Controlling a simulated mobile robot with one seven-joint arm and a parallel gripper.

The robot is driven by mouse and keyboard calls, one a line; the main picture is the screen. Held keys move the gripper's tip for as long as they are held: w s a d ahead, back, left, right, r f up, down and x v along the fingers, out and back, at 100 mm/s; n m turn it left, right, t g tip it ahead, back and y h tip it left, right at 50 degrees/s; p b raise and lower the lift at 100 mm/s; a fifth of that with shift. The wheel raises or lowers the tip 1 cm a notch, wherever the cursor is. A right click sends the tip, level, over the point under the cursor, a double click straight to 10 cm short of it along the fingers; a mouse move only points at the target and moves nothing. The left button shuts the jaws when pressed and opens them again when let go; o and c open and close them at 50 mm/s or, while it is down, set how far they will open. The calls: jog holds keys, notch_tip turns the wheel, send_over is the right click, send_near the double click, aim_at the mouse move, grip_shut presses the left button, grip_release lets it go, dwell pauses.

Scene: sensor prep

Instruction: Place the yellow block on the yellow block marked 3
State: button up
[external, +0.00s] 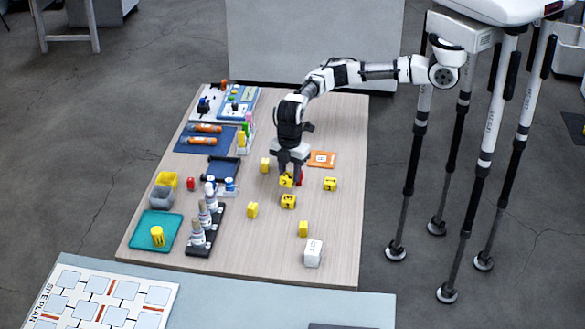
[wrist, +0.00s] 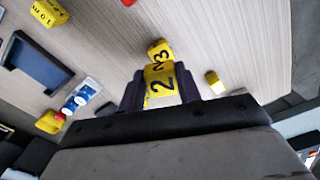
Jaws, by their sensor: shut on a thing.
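My gripper (external: 287,178) is shut on a yellow block (external: 286,181), with its fingers on either side of it. In the wrist view the held block (wrist: 162,80) shows a black 2 between my fingertips (wrist: 160,92). The yellow block marked 3 (wrist: 159,50) shows just beyond it, partly covered by it. In the external view a yellow block (external: 289,202) with dark marks lies just in front of my gripper, probably the one marked 3. I cannot tell whether the two blocks touch.
Other yellow blocks (external: 330,184) (external: 252,210) (external: 303,229) stand around on the table. A white cube (external: 313,254), a dark bottle rack (external: 204,244) and an orange tile (external: 321,160) are nearby.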

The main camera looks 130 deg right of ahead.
aim_at(290, 197)
jog(key=shift+f+p, duration=0.45)
jog(key=shift+f, duration=2.45)
jog(key=shift+f, duration=0.1)
jog(key=o, duration=0.9)
jog(key=shift+o, duration=0.2)
notch_tip(290, 197, up, 12)
jog(key=b, duration=0.2)
jog(key=shift+b, duration=0.35)
